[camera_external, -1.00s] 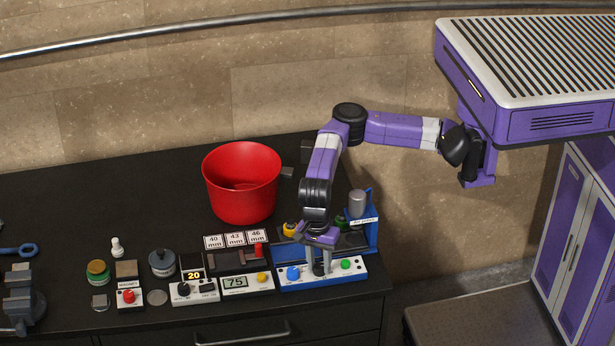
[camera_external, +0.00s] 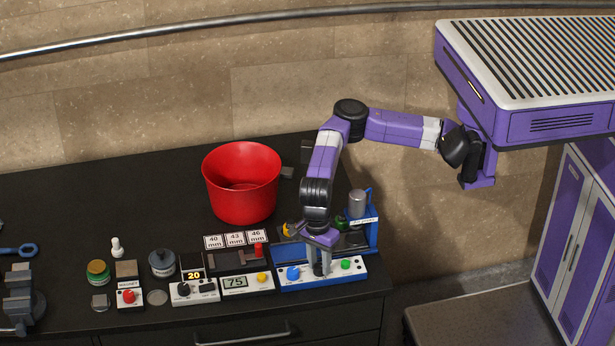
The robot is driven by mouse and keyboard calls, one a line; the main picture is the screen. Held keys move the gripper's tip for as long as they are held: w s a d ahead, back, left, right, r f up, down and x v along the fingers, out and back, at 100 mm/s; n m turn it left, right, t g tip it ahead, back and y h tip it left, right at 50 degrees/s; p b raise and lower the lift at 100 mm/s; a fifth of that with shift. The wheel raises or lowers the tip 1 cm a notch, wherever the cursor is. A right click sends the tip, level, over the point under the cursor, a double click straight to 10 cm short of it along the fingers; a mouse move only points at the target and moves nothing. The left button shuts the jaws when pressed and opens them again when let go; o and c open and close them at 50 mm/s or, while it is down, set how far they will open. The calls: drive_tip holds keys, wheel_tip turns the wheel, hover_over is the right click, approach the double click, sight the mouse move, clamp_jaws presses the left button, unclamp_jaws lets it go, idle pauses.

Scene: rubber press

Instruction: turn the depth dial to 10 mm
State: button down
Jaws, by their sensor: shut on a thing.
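My gripper (camera_external: 319,269) points down at the white-topped panel (camera_external: 303,277) with the blue base, at the right front of the bench. Its fingers are shut on a small dark dial (camera_external: 319,270) between a blue knob (camera_external: 293,273) and a green button (camera_external: 346,264). The fingers hide most of this dial, so its pointer and scale cannot be read. No label names it as the depth dial.
A blue press stand (camera_external: 372,235) with a grey cylinder (camera_external: 358,203) stands close behind my gripper. A red bucket (camera_external: 241,185) is behind left. To the left sit a box reading 75 (camera_external: 247,284) and a box reading 20 (camera_external: 194,291). The bench's back left is clear.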

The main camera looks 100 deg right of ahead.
sight(318, 265)
drive_tip(key=c, duration=1)
unclamp_jaws()
drive_tip(key=shift+c, duration=0.2)
drive_tip(key=shift+w+d+r, duration=0.1)
drive_tip(key=shift+r, duration=1.9)
drive_tip(key=shift+w+d+r, duration=0.1)
drive_tip(key=shift+r, duration=1.85)
